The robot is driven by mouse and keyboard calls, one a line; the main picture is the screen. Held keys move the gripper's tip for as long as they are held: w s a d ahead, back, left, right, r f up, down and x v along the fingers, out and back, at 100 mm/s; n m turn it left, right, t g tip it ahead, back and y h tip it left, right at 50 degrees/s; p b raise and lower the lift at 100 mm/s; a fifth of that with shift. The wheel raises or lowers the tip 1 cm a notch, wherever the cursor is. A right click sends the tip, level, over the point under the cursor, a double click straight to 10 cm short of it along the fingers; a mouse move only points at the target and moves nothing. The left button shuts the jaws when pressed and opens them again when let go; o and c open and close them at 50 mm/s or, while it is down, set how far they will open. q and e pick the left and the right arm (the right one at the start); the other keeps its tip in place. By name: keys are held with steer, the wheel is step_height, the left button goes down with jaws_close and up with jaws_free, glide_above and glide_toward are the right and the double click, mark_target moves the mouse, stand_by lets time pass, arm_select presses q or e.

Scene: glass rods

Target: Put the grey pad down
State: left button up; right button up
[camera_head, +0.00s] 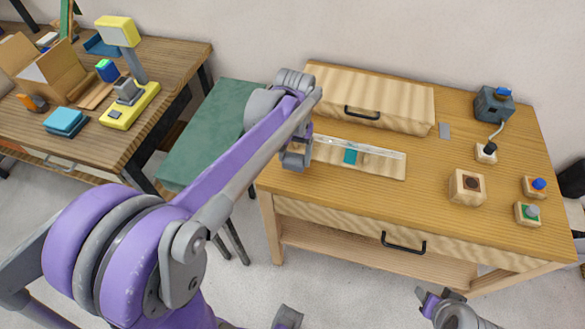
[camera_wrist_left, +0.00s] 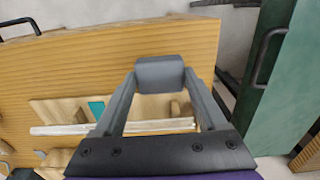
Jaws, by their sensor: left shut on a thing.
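The grey pad (camera_wrist_left: 160,73) is a dark block held between the fingertips of my left gripper (camera_wrist_left: 158,88) in the left wrist view. In the head view my left gripper (camera_head: 295,160) hangs over the left end of a pale wooden rack (camera_head: 385,168). The pad is hard to pick out from the gripper there. Whether the pad touches anything below is unclear. A clear glass rod (camera_head: 370,149) lies along the rack, beside a teal block (camera_head: 350,156). My right gripper (camera_head: 438,298) shows at the bottom edge; its jaw opening is unclear.
A wooden box with a black handle (camera_head: 390,93) stands behind the rack. A flat grey patch (camera_head: 444,130) lies right of it on the wooden table (camera_head: 425,195). A wooden block (camera_head: 467,187) and small button boxes (camera_head: 535,187) stand further right. Bare tabletop lies between.

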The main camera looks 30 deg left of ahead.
mark_target(294, 167)
arm_select(q)
steer(key=shift+f, duration=2.45)
